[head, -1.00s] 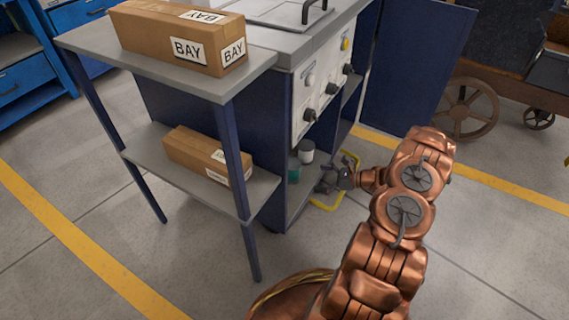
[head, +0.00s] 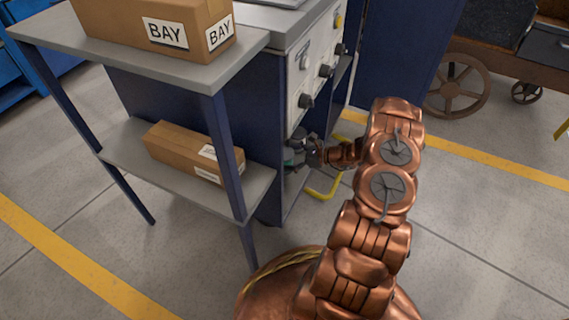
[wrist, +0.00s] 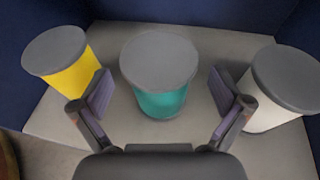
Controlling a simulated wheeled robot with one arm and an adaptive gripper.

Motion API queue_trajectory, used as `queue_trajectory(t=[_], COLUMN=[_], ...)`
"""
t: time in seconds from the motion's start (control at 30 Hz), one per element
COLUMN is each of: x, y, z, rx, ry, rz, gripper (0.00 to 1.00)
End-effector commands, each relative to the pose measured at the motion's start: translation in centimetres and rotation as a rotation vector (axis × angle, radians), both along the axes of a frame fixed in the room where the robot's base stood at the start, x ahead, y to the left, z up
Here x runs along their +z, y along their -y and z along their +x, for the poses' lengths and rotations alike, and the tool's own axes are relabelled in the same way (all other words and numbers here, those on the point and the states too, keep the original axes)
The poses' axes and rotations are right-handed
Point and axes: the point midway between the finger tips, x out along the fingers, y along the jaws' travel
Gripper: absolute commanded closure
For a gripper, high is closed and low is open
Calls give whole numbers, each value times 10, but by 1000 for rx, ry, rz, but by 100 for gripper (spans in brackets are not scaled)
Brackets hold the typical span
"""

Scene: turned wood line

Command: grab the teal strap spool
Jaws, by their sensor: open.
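The teal strap spool (wrist: 160,103) stands upright on a grey shelf, with a grey round top, in the middle of the wrist view. My gripper (wrist: 162,100) is open, with one finger on each side of the spool's front; I cannot tell whether either finger touches it. In the head view my gripper (head: 306,150) reaches into the open side of the blue cabinet. A small bit of teal (head: 289,157) shows behind it there; the rest of the spool is hidden.
A yellow spool (wrist: 78,72) stands left of the teal one and a white spool (wrist: 272,114) right of it, each close to a finger. Blue walls enclose the shelf (wrist: 205,133). A side rack (head: 255,187) with cardboard boxes (head: 185,150) stands left of the cabinet.

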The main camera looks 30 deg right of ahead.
Motion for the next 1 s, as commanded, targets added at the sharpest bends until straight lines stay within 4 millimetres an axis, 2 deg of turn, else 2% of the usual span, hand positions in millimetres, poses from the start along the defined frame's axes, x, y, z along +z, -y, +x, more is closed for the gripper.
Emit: queue_trajectory(t=[0.2, 0.47, 1.0], x=[-6, -5, -5], y=[-12, -13, -13], z=[13, 14, 14], rx=[2, 1, 1], ry=[0, 1, 1], rz=[0, 1, 1], gripper=[0, 0, 56])
